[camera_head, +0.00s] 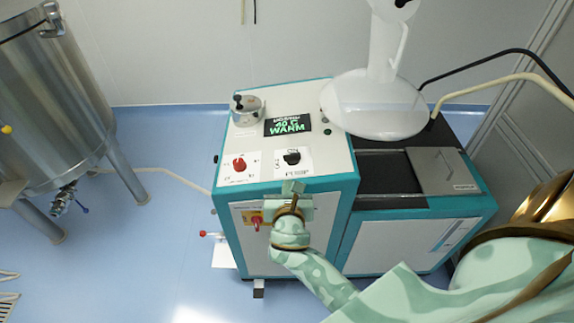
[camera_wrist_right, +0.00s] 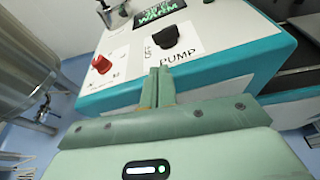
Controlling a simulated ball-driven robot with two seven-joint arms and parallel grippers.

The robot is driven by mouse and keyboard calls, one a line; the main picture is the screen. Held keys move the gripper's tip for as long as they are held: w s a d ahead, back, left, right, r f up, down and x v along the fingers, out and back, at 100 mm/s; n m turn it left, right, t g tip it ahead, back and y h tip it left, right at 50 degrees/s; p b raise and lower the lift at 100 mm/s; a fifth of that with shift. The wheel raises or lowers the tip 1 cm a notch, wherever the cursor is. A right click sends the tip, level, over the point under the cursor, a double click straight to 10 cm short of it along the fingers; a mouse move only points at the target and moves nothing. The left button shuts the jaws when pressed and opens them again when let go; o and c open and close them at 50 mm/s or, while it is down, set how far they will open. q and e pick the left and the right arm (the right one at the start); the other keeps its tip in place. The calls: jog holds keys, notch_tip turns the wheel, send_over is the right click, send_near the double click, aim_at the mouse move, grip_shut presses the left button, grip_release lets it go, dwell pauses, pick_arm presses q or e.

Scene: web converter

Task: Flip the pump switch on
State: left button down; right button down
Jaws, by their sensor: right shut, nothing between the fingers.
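The pump switch (camera_head: 292,157) is a black knob on a white plate on the machine's top panel. It also shows in the right wrist view (camera_wrist_right: 166,37), above the printed word PUMP. My right gripper (camera_head: 292,187) is shut and empty, at the front edge of the panel just below the switch. In the right wrist view its closed fingertips (camera_wrist_right: 157,72) point up toward the knob and appear apart from it. My left gripper is not in view.
A red knob (camera_head: 239,164) sits left of the switch, and a display (camera_head: 287,125) reading 40 C WARM lies behind it. A red-and-yellow switch (camera_head: 256,220) is on the front face. A white round vessel (camera_head: 376,104) stands right. A steel tank (camera_head: 52,95) stands left.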

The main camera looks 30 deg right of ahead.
aim_at(288, 158)
jog(key=x, duration=0.3)
jog(key=b+x, duration=0.1)
jog(key=x, duration=0.2)
jog(key=r+x, duration=0.1)
jog(key=x, duration=0.2)
jog(key=shift+w+d+f+b, duration=0.15)
jog(key=shift+w+d+b, duration=0.15)
jog(key=shift+w, duration=0.1)
